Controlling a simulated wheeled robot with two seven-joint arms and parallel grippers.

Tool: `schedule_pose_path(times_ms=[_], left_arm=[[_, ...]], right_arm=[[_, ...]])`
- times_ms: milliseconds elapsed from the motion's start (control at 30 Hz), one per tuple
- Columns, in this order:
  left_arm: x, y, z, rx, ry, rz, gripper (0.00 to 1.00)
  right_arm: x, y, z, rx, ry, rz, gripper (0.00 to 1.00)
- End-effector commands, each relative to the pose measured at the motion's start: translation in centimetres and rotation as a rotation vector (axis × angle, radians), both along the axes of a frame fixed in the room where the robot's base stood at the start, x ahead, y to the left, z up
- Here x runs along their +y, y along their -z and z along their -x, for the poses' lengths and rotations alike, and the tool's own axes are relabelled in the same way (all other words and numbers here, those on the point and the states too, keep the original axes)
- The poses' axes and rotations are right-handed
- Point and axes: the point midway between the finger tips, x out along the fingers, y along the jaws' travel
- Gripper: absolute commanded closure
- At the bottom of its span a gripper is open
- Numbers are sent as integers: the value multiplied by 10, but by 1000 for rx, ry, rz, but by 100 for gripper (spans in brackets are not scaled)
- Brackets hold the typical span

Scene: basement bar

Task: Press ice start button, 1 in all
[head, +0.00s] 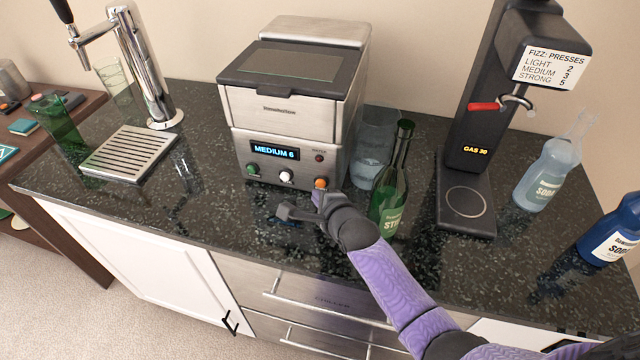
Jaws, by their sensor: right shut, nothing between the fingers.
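The ice machine (282,105) is a brushed-steel box with a dark lid, standing on the counter. Its front display (274,151) reads "MEDIUM 6". Below it are a green button (251,170) at left, a white knob (286,177) in the middle and an orange button (320,183) at right. Their labels are too small to read. My right gripper (317,198) is shut and empty, just in front of and below the orange button. I cannot tell whether it touches the button. My left gripper is not in view.
A green bottle (388,190) stands close to the right of my right gripper, with a clear glass pitcher (374,145) behind it. A black soda maker (475,130) and two soda bottles are farther right. A tap and drip tray (131,153) are at left.

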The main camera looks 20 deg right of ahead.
Motion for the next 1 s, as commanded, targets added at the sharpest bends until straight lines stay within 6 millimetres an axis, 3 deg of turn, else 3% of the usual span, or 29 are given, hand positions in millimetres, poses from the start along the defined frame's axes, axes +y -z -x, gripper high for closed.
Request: schedule_pose_path(times_ms=[600,1000], left_arm=[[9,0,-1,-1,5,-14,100],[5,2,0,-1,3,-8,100]], right_arm=[[-1,0,-1,0,0,-1,100],[-5,0,-7,0,0,0,100]])
